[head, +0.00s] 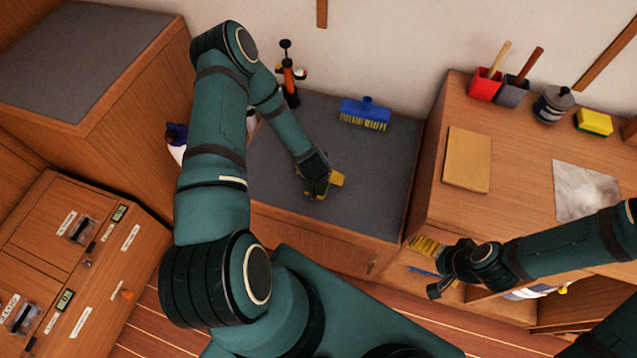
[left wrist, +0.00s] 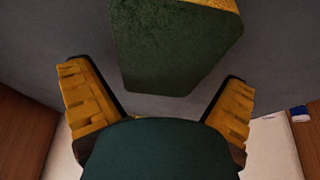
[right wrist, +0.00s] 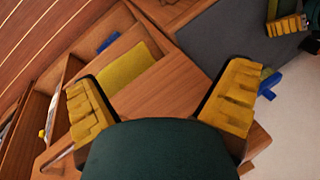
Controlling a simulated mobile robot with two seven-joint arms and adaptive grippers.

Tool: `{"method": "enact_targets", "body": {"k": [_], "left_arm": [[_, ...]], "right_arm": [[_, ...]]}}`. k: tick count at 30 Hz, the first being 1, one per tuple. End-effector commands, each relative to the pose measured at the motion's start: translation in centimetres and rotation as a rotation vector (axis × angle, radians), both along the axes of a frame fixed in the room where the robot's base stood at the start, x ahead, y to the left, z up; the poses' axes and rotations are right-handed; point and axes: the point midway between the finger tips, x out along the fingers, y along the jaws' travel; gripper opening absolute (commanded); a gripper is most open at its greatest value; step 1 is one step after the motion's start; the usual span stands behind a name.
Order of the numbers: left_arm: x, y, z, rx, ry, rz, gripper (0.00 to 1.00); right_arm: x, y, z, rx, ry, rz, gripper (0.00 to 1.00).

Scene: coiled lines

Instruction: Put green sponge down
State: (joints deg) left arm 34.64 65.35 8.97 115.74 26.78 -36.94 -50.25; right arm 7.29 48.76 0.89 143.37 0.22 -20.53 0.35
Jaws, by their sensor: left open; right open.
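The green sponge (left wrist: 175,50) has a dark green face and a yellow edge. In the left wrist view it lies over the grey counter top, just beyond and between the fingertips of my left gripper (left wrist: 155,88). The fingers are spread and a gap shows on both sides of the sponge. In the head view my left gripper (head: 318,182) is low over the grey counter (head: 365,215) and mostly hides the sponge. My right gripper (right wrist: 160,100) is open and empty. In the head view it (head: 432,268) hangs by the front of the wooden cabinet.
On the grey counter stand a blue brush (head: 366,112) and an orange-and-black pump bottle (head: 290,80). The wooden cabinet (head: 520,150) holds a tan board (head: 467,158), red and grey cups, a jar and a yellow-and-green block (head: 593,122). The counter's right part is clear.

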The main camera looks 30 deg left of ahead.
Motion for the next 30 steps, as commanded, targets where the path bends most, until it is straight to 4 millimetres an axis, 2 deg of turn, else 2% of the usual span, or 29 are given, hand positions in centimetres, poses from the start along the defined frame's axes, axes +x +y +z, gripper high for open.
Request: {"method": "enact_targets", "body": {"k": [8, 12, 13, 25, 30], "left_arm": [[0.2, 0.1, -0.3, 0.001, -0.001, -0.001, 1.00], [0.2, 0.1, -0.3, 0.001, -0.001, -0.001, 0.62], [0.2, 0.0, -0.3, 0.001, -0.001, -0.001, 0.60], [0.2, 0.0, -0.2, 0.001, -0.001, -0.001, 0.55], [0.3, 0.1, 1.4, 0.003, -0.002, -0.002, 0.54]], "right_arm": [[0.0, 0.0, 0.0, 0.000, 0.001, 0.000, 0.99], [0.0, 0.0, 0.0, 0.000, 0.001, 0.000, 0.99], [0.0, 0.0, 0.0, 0.000, 0.001, 0.000, 0.99], [0.0, 0.0, 0.0, 0.000, 0.001, 0.000, 0.99], [0.1, 0.0, 0.3, 0.000, -0.002, -0.002, 0.99]]}}
